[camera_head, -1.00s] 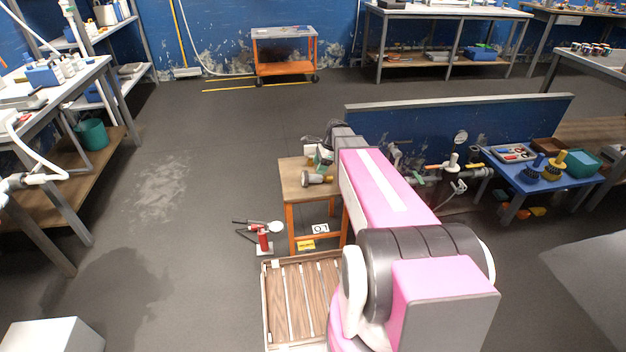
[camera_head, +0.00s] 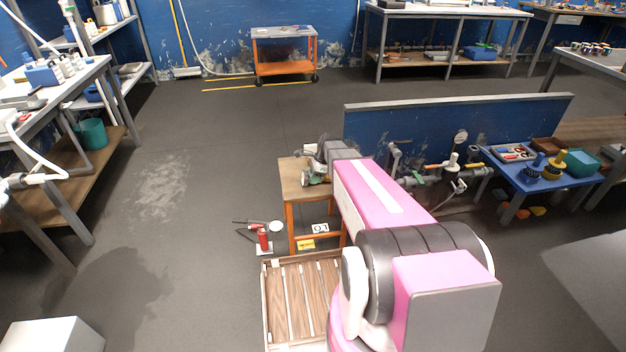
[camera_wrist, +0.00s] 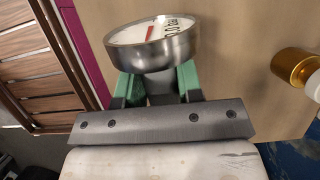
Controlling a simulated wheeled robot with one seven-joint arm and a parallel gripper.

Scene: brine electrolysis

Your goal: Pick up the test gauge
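The test gauge (camera_wrist: 154,42) is a round steel case with a white dial and a red needle. In the wrist view it lies just beyond my green fingertips, over the wooden tabletop. My gripper (camera_wrist: 160,84) has its two fingers apart, one on each side of a grey part below the gauge's case. I cannot tell whether they press on it. In the head view my gripper (camera_head: 314,178) is low over the small wooden table (camera_head: 292,184). The gauge is too small and covered there to make out clearly.
A slatted wooden pallet (camera_head: 300,298) lies in front of the table, with a red cylinder (camera_head: 264,240) nearby. A blue panel (camera_head: 450,128) with piping stands to the right. Floor to the left is clear.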

